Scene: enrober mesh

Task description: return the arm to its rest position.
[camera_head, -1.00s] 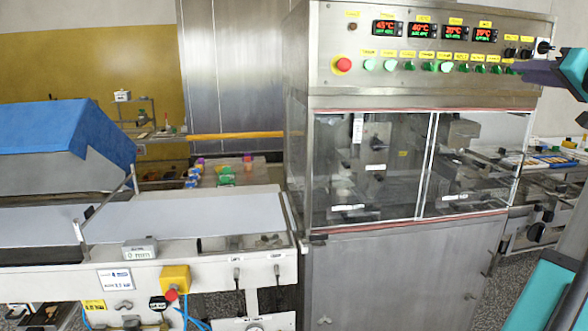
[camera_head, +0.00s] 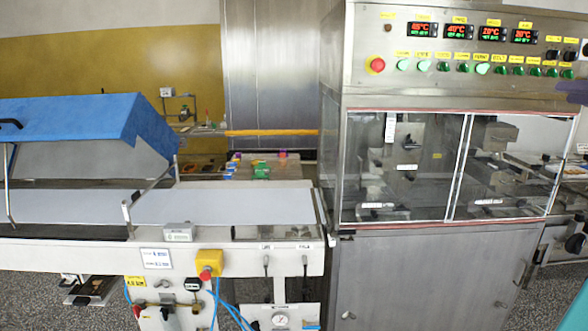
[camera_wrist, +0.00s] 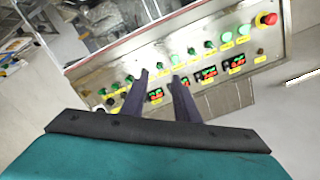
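My gripper (camera_wrist: 160,76) shows in the wrist view with its two dark fingers apart and nothing between them. The control panel (camera_wrist: 215,60) lies beyond the fingers and appears upside down there. I cannot tell how far the fingertips are from it. The rest of my arm is out of that view.
The steel enrober cabinet (camera_head: 430,275) has clear windows and a panel with a red button (camera_head: 375,65), lamps and displays. A white conveyor (camera_head: 225,203) with a blue cover (camera_head: 75,120) stands left. Speckled floor (camera_head: 35,290) shows at the lower left.

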